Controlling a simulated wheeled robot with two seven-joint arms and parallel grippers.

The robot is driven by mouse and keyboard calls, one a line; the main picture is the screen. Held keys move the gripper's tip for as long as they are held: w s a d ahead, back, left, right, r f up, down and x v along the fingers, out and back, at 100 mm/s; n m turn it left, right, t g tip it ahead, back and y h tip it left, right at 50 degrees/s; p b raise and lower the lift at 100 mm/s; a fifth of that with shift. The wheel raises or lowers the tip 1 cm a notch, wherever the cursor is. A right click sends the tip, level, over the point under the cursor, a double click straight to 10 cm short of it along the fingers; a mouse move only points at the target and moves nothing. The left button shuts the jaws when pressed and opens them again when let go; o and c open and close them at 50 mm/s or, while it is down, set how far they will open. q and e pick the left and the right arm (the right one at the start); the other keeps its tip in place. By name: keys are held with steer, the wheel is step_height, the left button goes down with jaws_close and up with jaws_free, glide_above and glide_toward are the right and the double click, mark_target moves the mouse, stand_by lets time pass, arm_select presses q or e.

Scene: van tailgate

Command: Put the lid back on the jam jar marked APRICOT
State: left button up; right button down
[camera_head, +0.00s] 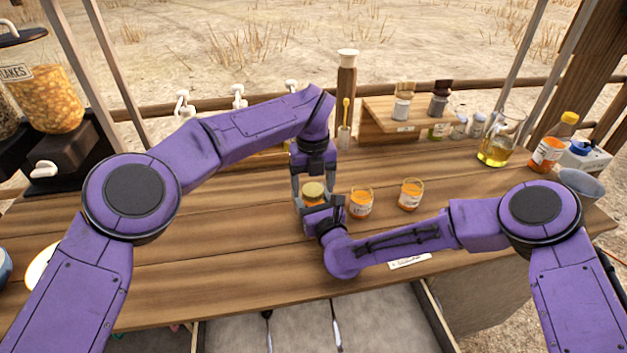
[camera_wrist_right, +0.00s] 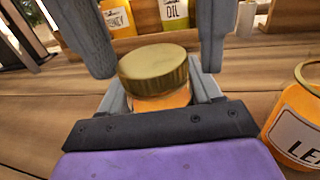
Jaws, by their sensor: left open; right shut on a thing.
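A jar of orange jam (camera_head: 313,203) with a gold lid (camera_head: 313,189) on its mouth stands at the middle of the counter. My right gripper (camera_head: 319,208) is shut on the jar from the front. In the right wrist view the lid (camera_wrist_right: 155,67) sits on top of the orange jar (camera_wrist_right: 160,102), looking slightly tilted. My left gripper (camera_head: 313,196) points down from above, open, with one finger on each side of the lid (camera_wrist_right: 158,68). The held jar's label is hidden.
A wooden riser (camera_head: 390,125) with shakers is at the back right, with small jars beside it. An oil jug (camera_head: 497,148) and an orange bottle (camera_head: 550,150) stand farther right. Cereal dispensers (camera_head: 50,100) are at the left. The counter's left middle is clear.

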arm_select(q)
steer(key=c, duration=1.1)
steer(key=o, duration=1.3)
steer(key=shift+c, duration=0.2)
step_height(320, 180, up, 12)
arm_select(e)
steer(key=shift+c, duration=0.7)
jaws_free()
steer(key=b+v, duration=0.2)
steer(key=v, duration=0.7)
steer(key=shift+s+d+f+b, duration=0.1)
steer(key=shift+s+b, duration=0.2)
arm_select(q)
steer(key=shift+f, duration=1.35)
arm_select(e)
steer(key=shift+s+d, duration=0.15)
steer(key=shift+s, duration=0.3)
